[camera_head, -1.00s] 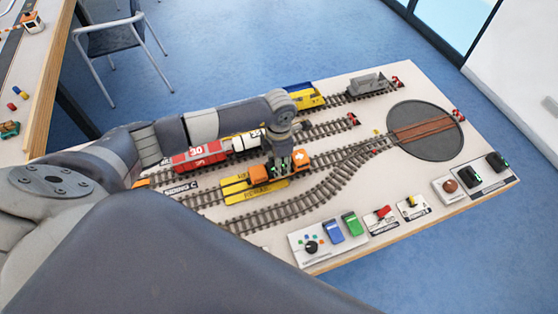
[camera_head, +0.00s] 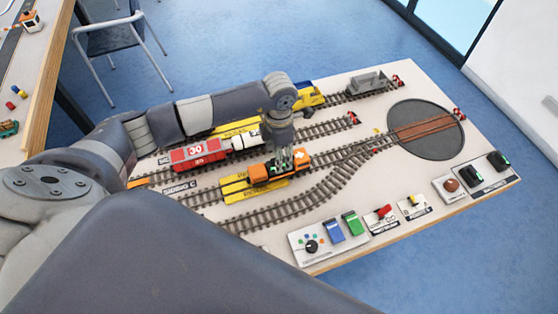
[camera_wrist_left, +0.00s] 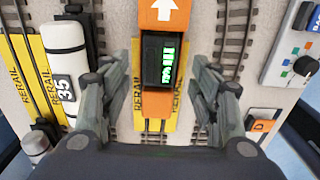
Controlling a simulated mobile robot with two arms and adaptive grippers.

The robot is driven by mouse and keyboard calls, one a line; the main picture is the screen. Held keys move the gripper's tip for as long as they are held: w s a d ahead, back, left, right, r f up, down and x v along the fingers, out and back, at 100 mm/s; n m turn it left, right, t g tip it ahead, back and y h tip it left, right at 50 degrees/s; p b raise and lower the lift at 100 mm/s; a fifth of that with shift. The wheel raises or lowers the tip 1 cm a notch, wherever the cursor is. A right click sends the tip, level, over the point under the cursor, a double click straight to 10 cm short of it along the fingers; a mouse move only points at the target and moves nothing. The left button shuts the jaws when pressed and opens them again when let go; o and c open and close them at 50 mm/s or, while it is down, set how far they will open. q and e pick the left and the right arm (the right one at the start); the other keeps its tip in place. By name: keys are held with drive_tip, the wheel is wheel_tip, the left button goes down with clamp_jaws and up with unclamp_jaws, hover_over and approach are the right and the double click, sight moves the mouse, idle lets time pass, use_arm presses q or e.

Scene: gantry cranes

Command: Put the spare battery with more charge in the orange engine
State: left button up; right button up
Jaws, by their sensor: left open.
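The orange engine (camera_head: 260,172) stands on a track section with yellow rerail plates. In the left wrist view the engine (camera_wrist_left: 158,103) has a white arrow on one end. A black battery (camera_wrist_left: 151,62) with several green display bars sits between its orange ends. My left gripper (camera_head: 287,157) is above the engine; in the left wrist view its open fingers (camera_wrist_left: 160,88) are on either side of the battery, apart from it. Two black blocks with green marks, which look like the spare batteries, (camera_head: 470,173) (camera_head: 497,160) stand at the table's right edge; their charge is too small to read. My right gripper is not in view.
A red wagon (camera_head: 197,153) and a white tank wagon (camera_wrist_left: 66,60) are on the neighbouring track. A yellow-blue engine (camera_head: 310,96) and grey wagon (camera_head: 368,82) stand behind. The turntable (camera_head: 425,146) is empty. Control panels, including a dial (camera_head: 311,247), line the front edge.

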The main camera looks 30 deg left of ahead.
use_arm(q)
wheel_tip(320, 180, up, 8)
drive_tip(key=b, duration=0.1)
idle(0.6)
